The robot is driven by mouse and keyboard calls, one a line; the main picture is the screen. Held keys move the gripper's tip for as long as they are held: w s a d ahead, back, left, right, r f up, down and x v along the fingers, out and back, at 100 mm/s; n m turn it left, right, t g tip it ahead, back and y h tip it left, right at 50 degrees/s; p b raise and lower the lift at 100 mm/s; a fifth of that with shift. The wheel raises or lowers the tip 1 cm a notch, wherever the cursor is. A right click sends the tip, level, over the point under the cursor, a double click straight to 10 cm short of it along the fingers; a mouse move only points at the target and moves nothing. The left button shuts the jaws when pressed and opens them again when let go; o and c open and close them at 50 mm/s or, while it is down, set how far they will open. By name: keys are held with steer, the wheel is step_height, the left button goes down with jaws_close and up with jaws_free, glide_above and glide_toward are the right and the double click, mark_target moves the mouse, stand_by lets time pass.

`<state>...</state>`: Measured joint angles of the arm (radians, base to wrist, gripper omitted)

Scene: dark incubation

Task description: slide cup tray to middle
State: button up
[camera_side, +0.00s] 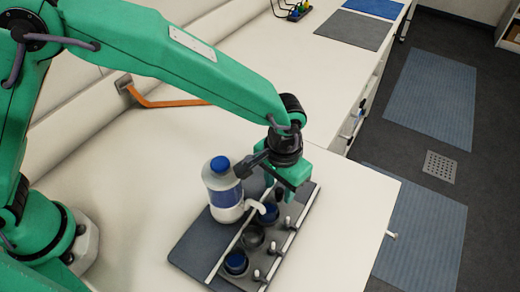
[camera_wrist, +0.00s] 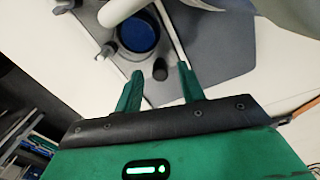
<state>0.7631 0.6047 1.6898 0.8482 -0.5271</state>
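The cup tray (camera_side: 256,256) is a grey strip between two pale rails (camera_side: 297,228) on a dark base board (camera_side: 200,247). My gripper (camera_side: 287,188) points down over the far end of the tray. In the wrist view its two green fingers (camera_wrist: 160,88) are apart, with a dark peg (camera_wrist: 160,70) just beyond and between the tips. A blue cup (camera_wrist: 138,35) lies past it. Contact cannot be told.
A white bottle (camera_side: 222,190) with a blue cap and label stands close left of the tray, with a pale spout-like part reaching over the cups. An orange-handled tool (camera_side: 165,102) lies at the back.

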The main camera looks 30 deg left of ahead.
steer(key=shift+f, duration=0.65)
steer(key=shift+c, duration=0.5)
jaws_close()
steer(key=shift+w, duration=2)
steer(key=shift+o, duration=0.5)
jaws_free()
